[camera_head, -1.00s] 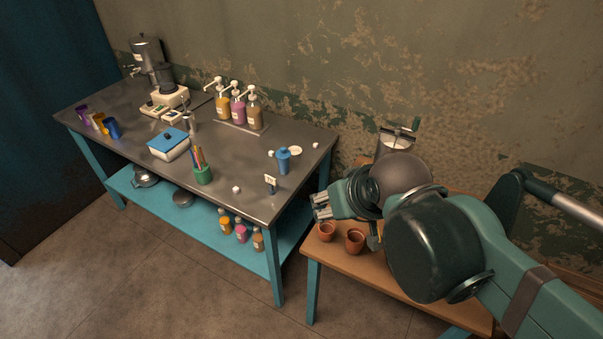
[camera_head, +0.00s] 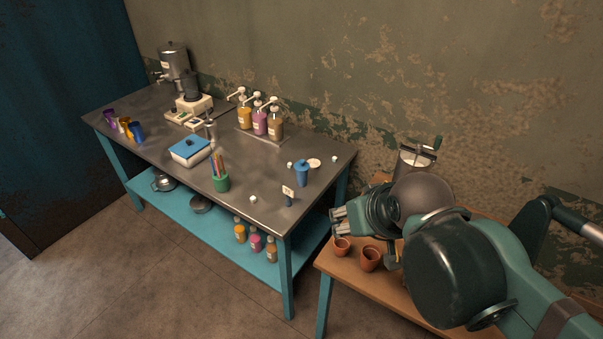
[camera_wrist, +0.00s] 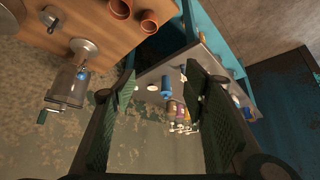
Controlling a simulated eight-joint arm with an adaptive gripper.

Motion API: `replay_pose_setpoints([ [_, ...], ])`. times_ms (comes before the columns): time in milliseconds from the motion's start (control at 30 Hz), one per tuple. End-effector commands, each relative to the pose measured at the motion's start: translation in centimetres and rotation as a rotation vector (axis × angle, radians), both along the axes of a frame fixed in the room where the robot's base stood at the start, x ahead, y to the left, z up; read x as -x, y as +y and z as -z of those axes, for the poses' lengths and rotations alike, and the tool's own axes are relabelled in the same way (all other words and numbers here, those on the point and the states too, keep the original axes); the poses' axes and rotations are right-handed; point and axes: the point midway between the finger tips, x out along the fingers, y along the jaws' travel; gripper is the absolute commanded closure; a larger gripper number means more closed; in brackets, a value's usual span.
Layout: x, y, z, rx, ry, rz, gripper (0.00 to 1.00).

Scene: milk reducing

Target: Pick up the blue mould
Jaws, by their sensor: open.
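Two blue vessels could be the blue mould. A slim blue cup (camera_head: 137,132) leans at the end of a row of coloured cups at the table's left. A blue lidded vessel (camera_head: 303,174) stands upright near the right end; a blue vessel also shows in the wrist view (camera_wrist: 166,88). My gripper (camera_head: 340,220) is off the metal table's right end, above the wooden table, nearer the lidded vessel and far from the row. In the wrist view its two dark fingers (camera_wrist: 160,95) are spread apart with nothing between them.
Clay cups (camera_head: 370,259) and a cranked metal churn (camera_head: 413,160) stand on the wooden table (camera_head: 345,275) below my arm.

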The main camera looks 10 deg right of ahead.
Motion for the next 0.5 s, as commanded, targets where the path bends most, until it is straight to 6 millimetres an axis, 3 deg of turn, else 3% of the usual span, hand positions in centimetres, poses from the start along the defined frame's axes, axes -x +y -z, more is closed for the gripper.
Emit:
replay_pose_setpoints([
  [500, -0.5, 0.01, -0.3, 0.019, 0.006, -0.023, 0.58],
])
